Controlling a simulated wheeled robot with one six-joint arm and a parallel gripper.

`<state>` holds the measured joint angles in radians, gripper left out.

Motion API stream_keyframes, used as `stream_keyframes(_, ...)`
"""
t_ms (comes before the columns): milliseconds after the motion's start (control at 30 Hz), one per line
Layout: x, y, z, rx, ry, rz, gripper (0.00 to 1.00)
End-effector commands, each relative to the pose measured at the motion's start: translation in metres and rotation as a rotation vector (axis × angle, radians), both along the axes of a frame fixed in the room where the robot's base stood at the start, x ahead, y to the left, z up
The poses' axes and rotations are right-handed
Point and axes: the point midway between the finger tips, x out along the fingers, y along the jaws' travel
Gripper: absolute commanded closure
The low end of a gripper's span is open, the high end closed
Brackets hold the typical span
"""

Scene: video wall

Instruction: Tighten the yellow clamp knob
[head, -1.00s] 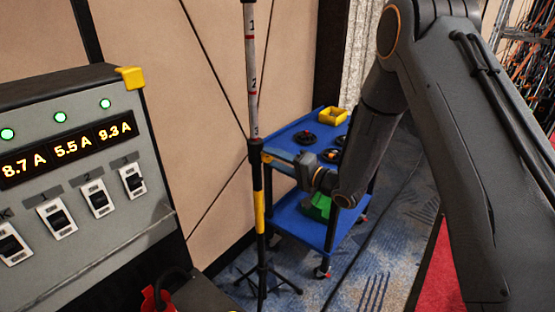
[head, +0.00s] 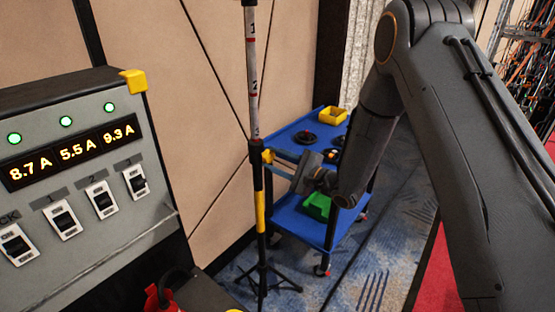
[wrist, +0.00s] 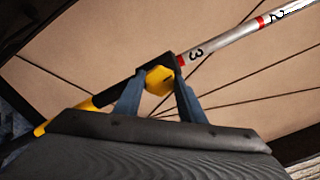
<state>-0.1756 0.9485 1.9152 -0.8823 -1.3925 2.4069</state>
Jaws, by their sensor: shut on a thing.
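A stand pole (head: 253,80) with red marks and black numbers rises upright from a black lower tube (head: 257,185) with a yellow band. The yellow clamp knob (head: 267,156) sticks out at the right of the black collar. In the wrist view the knob (wrist: 158,80) sits between the two blue-grey fingers, beside the collar. My gripper (wrist: 156,92) is shut on the knob. In the head view my gripper (head: 280,163) reaches in from the right; its fingers are partly hidden there.
A grey power panel (head: 75,170) with lit ammeters fills the left. The stand's tripod legs (head: 263,280) spread on the carpet.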

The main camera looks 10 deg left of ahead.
Motion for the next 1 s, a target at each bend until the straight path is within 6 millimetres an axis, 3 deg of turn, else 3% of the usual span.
stream_keyframes(333, -0.0026, 0.0032, -0.0001, 0.075, 0.129, 0.009, 0.86)
stream_keyframes(900, -0.003, 0.0031, -0.0015, 0.088, 0.157, 0.009, 0.86)
stream_keyframes(933, -0.003, 0.0031, -0.0015, 0.088, 0.157, 0.009, 0.6)
stream_keyframes(1000, -0.0024, 0.0025, -0.0014, 0.088, 0.157, 0.008, 0.49)
